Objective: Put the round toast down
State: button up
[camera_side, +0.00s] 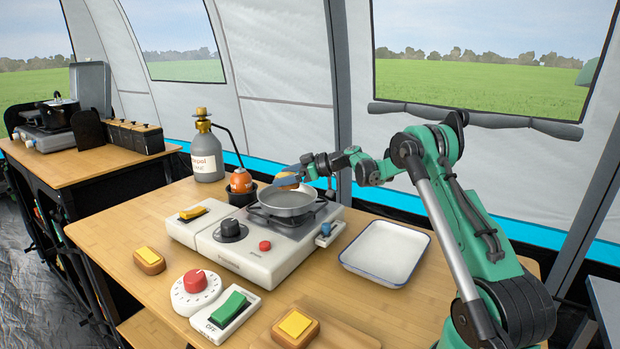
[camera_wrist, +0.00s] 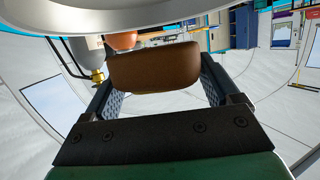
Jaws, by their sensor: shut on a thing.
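My gripper (camera_side: 290,178) is over the frying pan (camera_side: 287,204) on the small white stove. It is shut on the round toast (camera_wrist: 153,68), which shows brown between the two fingers in the wrist view. In the side view only a tan part of the toast (camera_side: 289,182) shows behind a finger, above the back of the pan. A grey curved rim, likely the pan (camera_wrist: 150,14), crosses the top of the wrist view. I cannot tell whether the toast touches the pan.
The white stove (camera_side: 248,262) stands mid-table. Buttered pieces (camera_side: 149,261) and (camera_side: 296,328), a red-knobbed dial (camera_side: 196,292) and a green switch (camera_side: 229,309) lie in front.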

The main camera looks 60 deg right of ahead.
aim_at(288, 201)
jog(key=shift+f, duration=2)
jog(key=shift+f, duration=0.15)
jog(key=o, duration=1.2)
jog(key=shift+v, duration=2.5)
jog(key=shift+a+r, duration=0.2)
jog(key=shift+r, duration=0.05)
jog(key=a+r+g, duration=0.1)
jog(key=a, duration=0.1)
jog(key=a+r+g, duration=0.1)
jog(key=a, duration=0.2)
jog(key=a+r+m, duration=0.1)
jog(key=a, duration=0.1)
jog(key=shift+w+a+g, duration=0.35)
jog(key=shift+g, duration=0.05)
jog(key=s+a+r+m+g+h, duration=0.15)
jog(key=s+a, duration=0.25)
jog(key=a, duration=0.4)
jog(key=s+a+r+m+g+h, duration=0.1)
jog(key=s+a+g, duration=0.1)
jog(key=s+a, duration=0.35)
jog(key=s+a+h, duration=0.1)
jog(key=s+a, duration=0.1)
jog(key=s+a+f, duration=0.1)
jog(key=s, duration=0.1)
jog(key=s+a+f+m+h, duration=0.1)
jog(key=s+a, duration=0.1)
jog(key=shift+a+f+t+h, duration=0.1)
jog(key=shift+a+t+h, duration=0.15)
jog(key=shift+a+h, duration=0.1)
